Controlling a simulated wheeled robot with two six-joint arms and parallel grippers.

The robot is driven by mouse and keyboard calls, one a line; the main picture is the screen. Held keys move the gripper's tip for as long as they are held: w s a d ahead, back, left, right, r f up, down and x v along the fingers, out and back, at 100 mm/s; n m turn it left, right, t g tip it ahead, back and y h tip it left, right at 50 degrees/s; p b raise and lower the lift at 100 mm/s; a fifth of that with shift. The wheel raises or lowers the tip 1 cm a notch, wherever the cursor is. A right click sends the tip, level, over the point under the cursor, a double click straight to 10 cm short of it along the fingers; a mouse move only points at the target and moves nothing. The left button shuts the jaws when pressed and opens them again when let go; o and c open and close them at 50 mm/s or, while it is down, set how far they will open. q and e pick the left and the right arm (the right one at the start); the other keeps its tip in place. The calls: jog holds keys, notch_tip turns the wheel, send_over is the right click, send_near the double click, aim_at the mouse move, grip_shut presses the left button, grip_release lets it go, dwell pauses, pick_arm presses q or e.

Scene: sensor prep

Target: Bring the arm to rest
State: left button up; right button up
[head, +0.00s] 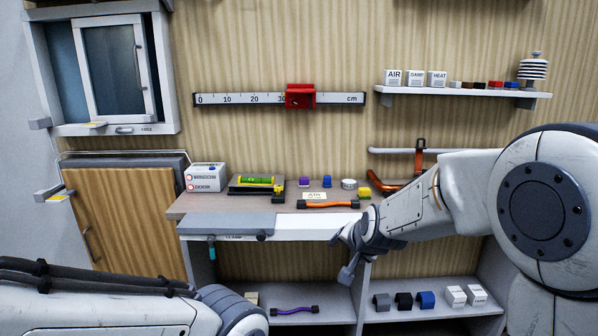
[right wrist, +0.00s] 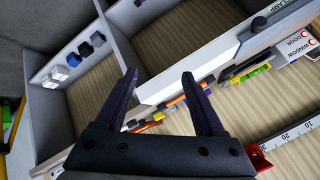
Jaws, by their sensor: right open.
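My right arm (head: 410,205) reaches in from the right side of the head view, its forearm stretched left across the workbench. My right gripper (head: 343,258) hangs at the front edge of the bench, above the lower shelf. In the right wrist view the same gripper (right wrist: 158,75) has its two dark fingers spread apart with nothing between them. My left arm (head: 100,310) lies low along the bottom left of the head view. Its gripper is not visible.
The workbench (head: 300,228) carries an orange-and-black strap (head: 328,204), a level (head: 257,181) and small blocks. Below, a lower shelf (head: 330,312) holds several cubes and a purple cable (head: 294,310). A wall ruler (head: 230,99) has a red slider (head: 300,96).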

jog(key=s+d+f+n+g+h, duration=0.1)
jog(key=s+d+f+n+g, duration=0.15)
jog(key=s, duration=0.45)
jog(key=s+d+f+n+g, duration=0.2)
jog(key=s+f, duration=0.2)
jog(key=s, duration=0.3)
jog(key=s+d+f+n+g+h, duration=0.1)
jog(key=s+d+f+n+g, duration=0.2)
jog(key=s, duration=0.4)
jog(key=s+a+r+n+g+y, duration=0.1)
jog(key=s+a+r+n, duration=0.2)
jog(key=s+a, duration=0.4)
jog(key=s+a+r+n, duration=0.2)
jog(key=s+a+n, duration=0.2)
jog(key=s+a, duration=0.35)
notch_tip(320, 180, up, 17)
jog(key=d+p, duration=0.1)
jog(key=p, duration=1.6)
jog(key=shift+f, duration=0.15)
